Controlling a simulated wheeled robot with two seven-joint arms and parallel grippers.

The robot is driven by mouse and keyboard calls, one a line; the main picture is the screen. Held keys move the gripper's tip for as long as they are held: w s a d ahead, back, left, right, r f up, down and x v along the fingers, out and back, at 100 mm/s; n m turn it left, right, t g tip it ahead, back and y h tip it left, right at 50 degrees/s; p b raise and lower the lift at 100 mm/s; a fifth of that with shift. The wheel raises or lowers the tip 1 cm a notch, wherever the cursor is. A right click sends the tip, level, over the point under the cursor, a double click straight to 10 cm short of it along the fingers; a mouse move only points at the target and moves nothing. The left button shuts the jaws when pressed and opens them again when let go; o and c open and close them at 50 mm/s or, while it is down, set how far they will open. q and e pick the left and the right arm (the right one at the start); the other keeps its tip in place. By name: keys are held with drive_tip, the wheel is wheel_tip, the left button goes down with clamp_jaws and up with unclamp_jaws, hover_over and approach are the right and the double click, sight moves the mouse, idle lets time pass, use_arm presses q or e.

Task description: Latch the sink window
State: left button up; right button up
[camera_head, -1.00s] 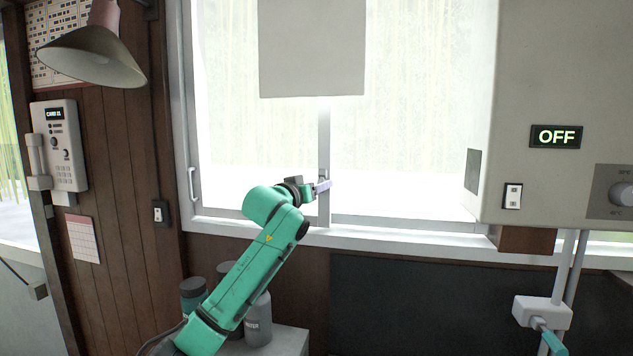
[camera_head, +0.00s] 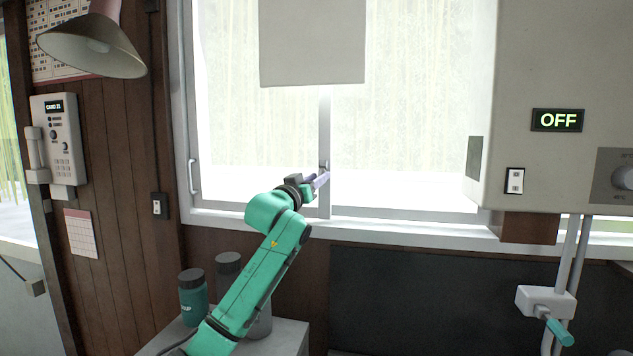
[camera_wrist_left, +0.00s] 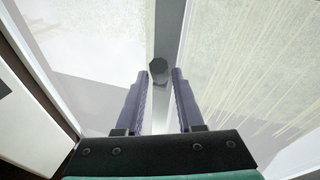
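The sink window (camera_head: 410,140) is a sliding window with two bright panes, and its frames meet at a vertical middle stile (camera_head: 324,125). The latch (camera_head: 323,164) is a small dark piece on that stile. It also shows as a dark knob (camera_wrist_left: 158,70) in the left wrist view, just beyond the fingertips and between them. My left gripper (camera_head: 318,180) is at the stile, just below the latch. In the left wrist view its two purple fingers (camera_wrist_left: 160,78) are apart with nothing between them. Whether they touch the latch cannot be told. My right gripper is not in view.
A grey panel (camera_head: 312,40) hangs before the window top. A large beige cabinet (camera_head: 570,60) with an OFF display stands at right. A lamp (camera_head: 90,42) hangs at upper left. Bottles (camera_head: 193,300) stand on a grey surface beside my left arm. A handle (camera_head: 193,177) is on the left frame.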

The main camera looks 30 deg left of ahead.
use_arm(q)
drive_tip(key=shift+o, duration=0.6)
drive_tip(key=shift+w+f, duration=0.1)
drive_tip(key=shift+w, duration=0.1)
drive_tip(key=s+f+b, duration=0.2)
drive_tip(key=s+b, duration=0.7)
drive_tip(key=s, duration=0.5)
drive_tip(key=shift+s+f, duration=0.2)
drive_tip(key=shift+f, duration=0.1)
